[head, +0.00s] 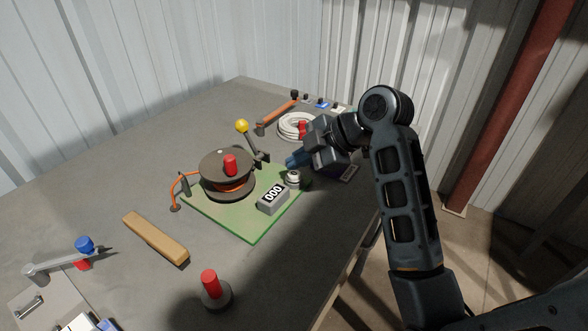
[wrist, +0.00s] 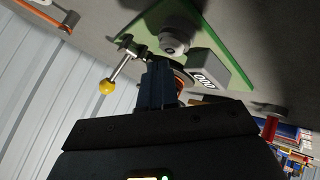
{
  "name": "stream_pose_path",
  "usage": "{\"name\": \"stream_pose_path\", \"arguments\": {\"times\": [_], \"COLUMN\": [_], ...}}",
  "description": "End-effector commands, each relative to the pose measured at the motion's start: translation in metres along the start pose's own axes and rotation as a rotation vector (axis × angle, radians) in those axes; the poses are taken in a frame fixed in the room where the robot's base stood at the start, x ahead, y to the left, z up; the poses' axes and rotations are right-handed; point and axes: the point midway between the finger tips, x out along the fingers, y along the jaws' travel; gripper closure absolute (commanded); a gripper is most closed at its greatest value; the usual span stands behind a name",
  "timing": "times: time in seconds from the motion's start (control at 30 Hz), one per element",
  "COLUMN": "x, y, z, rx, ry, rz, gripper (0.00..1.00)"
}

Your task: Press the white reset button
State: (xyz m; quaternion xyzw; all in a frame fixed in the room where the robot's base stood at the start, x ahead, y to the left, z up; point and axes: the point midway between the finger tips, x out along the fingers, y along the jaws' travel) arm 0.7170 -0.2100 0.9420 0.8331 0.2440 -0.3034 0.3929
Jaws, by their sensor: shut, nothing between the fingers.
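The counter box (head: 272,200) reads 000 and sits on the green base plate (head: 252,236). Right behind it on the plate is a small round part with a pale top, which looks like the white reset button (head: 293,176). In the wrist view the button (wrist: 174,38) shows just past my fingertips, beside the counter box (wrist: 205,72). My gripper (head: 291,162) is shut and empty, with its blue fingers close to the button. It also shows at the wrist view's middle (wrist: 160,66). I cannot tell whether the fingertips touch the button.
A dark spool (head: 218,162) with a red handle stands on the plate, with a yellow-knobbed lever (head: 242,126) behind it. A white cable coil (head: 292,124) lies behind my gripper.

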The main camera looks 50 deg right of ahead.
Motion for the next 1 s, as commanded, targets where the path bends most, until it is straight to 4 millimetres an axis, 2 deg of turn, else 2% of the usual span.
{"name": "stream_pose_path", "arguments": {"times": [0.47, 1.0], "x": [-0.005, -0.037], "y": [0.004, 0.027], "z": [-0.004, -0.027], "rx": [-0.001, 0.000], "ry": [0.000, 0.000], "rz": [0.001, 0.001], "gripper": [1.00, 1.00]}}
